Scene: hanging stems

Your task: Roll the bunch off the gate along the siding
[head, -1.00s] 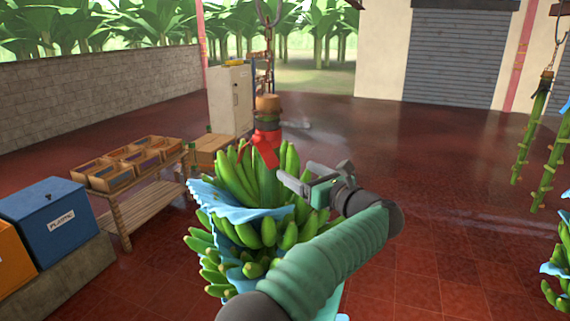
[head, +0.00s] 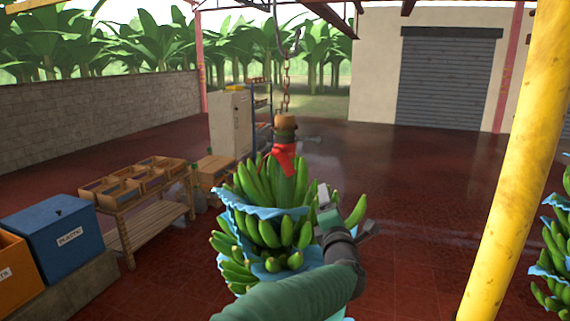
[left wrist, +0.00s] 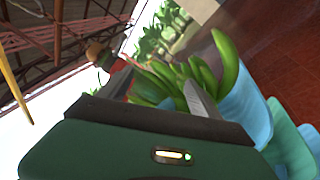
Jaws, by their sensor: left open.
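The bunch of green bananas (head: 265,215) hangs upright from a chain (head: 287,85), with blue sheets between its hands and a red ribbon (head: 283,155) below the brown stem top (head: 286,124). My left gripper (head: 345,212) is open at the bunch's right side, close to the fruit; whether it touches cannot be told. In the left wrist view, the bananas (left wrist: 175,82) show just beyond a grey finger (left wrist: 200,98), and the blue sheet (left wrist: 245,100) is at the right. The gate and siding cannot be made out clearly. My right gripper is not in view.
A yellow post (head: 515,170) stands at the right, with another bunch (head: 553,250) partly cut off behind it. The red floor beyond the bunch is largely clear.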

